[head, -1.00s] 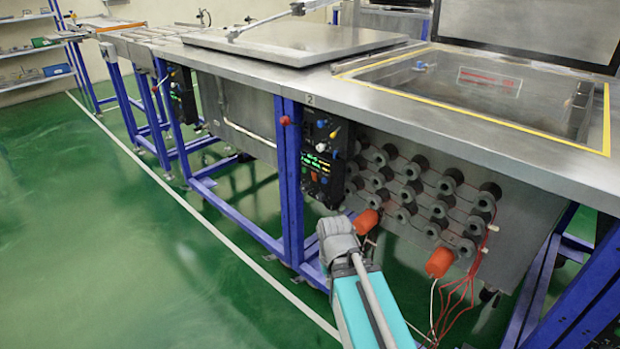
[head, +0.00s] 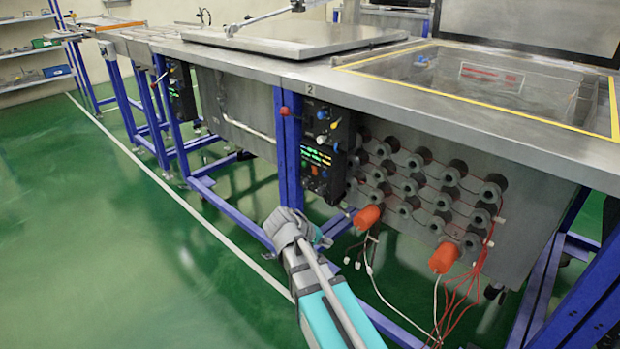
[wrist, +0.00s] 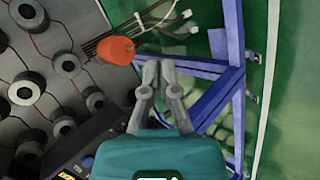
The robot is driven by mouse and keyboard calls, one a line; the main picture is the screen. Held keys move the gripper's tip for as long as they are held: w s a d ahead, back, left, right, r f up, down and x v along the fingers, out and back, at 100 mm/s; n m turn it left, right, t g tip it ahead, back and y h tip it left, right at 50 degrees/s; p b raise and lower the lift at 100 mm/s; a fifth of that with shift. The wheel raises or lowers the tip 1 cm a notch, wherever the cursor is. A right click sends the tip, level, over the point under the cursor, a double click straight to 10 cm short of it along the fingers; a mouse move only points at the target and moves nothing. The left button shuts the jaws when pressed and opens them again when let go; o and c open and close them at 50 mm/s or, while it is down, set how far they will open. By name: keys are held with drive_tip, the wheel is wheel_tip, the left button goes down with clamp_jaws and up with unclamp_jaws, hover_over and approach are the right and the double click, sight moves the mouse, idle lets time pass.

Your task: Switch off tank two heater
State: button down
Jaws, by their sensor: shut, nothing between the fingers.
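The tank marked "2" stands on the right, with an open water-filled basin inside a yellow rim (head: 440,94). Below its "2" label hangs a black control panel (head: 325,150), with knobs on top, a lit green display and several coloured buttons lower down. A dark panel edge with a yellow display (wrist: 85,150) shows at lower left in the wrist view. My gripper (wrist: 159,68) is shut and empty, its fingers pointing away from the camera. In the head view it is mostly hidden behind my wrist, below and slightly left of the panel and apart from it.
Grey round heater units (head: 410,187) cover the tank's side. Two orange connectors (head: 368,217) with loose cables hang below; one (wrist: 116,50) is left of my fingertips. A blue frame post (head: 288,150) with a red knob stands left of the panel. Green floor is clear at left.

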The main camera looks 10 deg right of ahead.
sight(313, 168)
drive_tip(key=w+a+r+n+t+h+b, duration=0.4)
drive_tip(key=w+a+r+t+h, duration=0.3)
drive_tip(key=w+a+r, duration=0.3)
drive_tip(key=a+t, duration=0.1)
drive_tip(key=a, duration=0.2)
drive_tip(key=shift+w+r+n, duration=0.15)
drive_tip(key=shift+r+n, duration=0.15)
drive_tip(key=shift+r, duration=0.05)
drive_tip(key=shift+w+d, duration=0.1)
drive_tip(key=shift+d, duration=0.05)
drive_tip(key=p+x, duration=0.1)
drive_tip(key=x, duration=1.3)
drive_tip(key=shift+r+p, duration=0.15)
drive_tip(key=shift+p, duration=0.2)
